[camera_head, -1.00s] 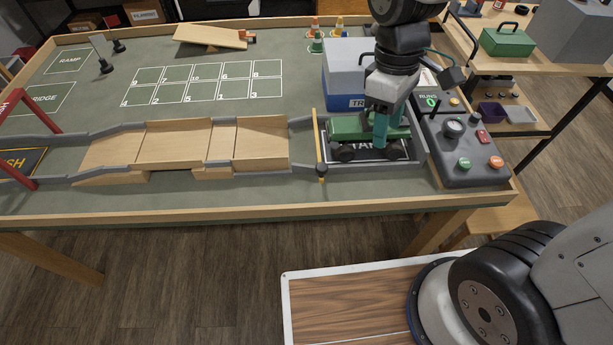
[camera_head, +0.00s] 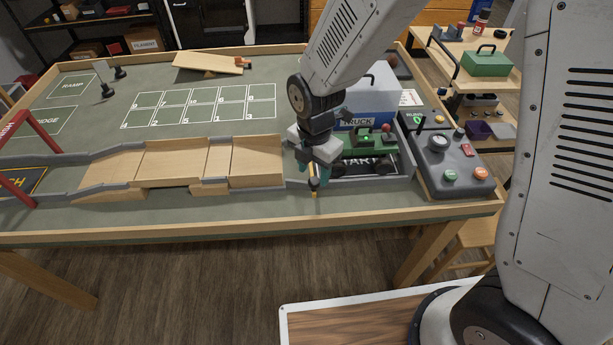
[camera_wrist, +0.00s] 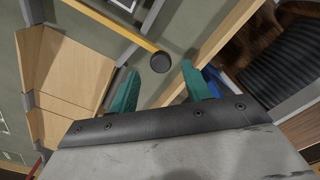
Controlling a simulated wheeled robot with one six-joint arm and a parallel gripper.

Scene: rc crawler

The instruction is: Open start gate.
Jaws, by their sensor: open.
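The start gate is a yellow bar on a dark round post. In the head view only part of the gate (camera_head: 313,184) shows, at the left edge of the start bay, mostly hidden behind my gripper. In the wrist view the gate's yellow bar (camera_wrist: 112,25) runs up to the left from the dark round post top (camera_wrist: 161,62). My gripper (camera_head: 318,173) is above the gate. Its teal fingers (camera_wrist: 159,84) are open, with the post top beyond and between the tips. The fingers look empty. The green crawler truck (camera_head: 372,142) stands in the start bay.
Wooden ramp sections (camera_head: 172,164) with grey rails lie left of the gate. A blue and white truck box (camera_head: 375,95) stands behind the start bay. A grey control console (camera_head: 450,160) with buttons is to the right. The table's wooden front edge (camera_head: 220,230) is close to the gate.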

